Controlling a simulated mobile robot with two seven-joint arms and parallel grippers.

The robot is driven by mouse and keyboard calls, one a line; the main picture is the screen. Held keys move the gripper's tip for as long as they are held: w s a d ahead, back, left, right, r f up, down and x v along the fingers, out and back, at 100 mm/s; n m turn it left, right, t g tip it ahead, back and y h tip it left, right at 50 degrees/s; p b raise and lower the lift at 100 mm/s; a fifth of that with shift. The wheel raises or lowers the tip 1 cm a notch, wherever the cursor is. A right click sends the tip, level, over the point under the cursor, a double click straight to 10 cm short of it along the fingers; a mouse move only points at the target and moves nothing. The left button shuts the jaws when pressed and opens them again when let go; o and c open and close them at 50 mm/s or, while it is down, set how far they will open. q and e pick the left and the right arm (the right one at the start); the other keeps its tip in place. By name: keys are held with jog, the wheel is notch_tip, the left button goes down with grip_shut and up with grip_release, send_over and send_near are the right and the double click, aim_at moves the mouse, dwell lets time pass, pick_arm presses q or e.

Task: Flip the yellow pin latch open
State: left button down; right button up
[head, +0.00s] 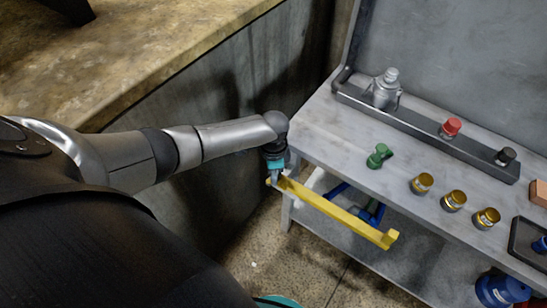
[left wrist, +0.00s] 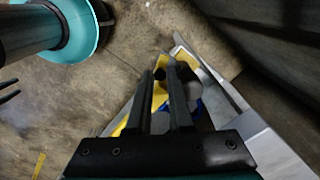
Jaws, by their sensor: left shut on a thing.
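The yellow pin latch (head: 338,212) is a long flat bar below the front edge of the grey workbench, with a raised block at its near right end. My left gripper (head: 276,181) points down at the bar's far left end and is shut on it. In the left wrist view, yellow of the latch (left wrist: 159,94) shows between the two dark fingers (left wrist: 163,78), with a small dark round piece near their tips. The exact contact is partly hidden by the fingers.
The workbench top (head: 330,130) holds a green knob (head: 379,156), several gold-topped knobs (head: 453,200), and a dark rail (head: 425,132) with a silver fitting and a red knob. A concrete wall (head: 225,100) stands close behind my left arm. Blue parts (head: 372,211) lie under the latch.

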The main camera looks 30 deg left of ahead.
pick_arm(q)
jog(key=c, duration=0.8)
grip_release()
jog(key=shift+c, duration=0.2)
jog(key=shift+w+a, duration=0.1)
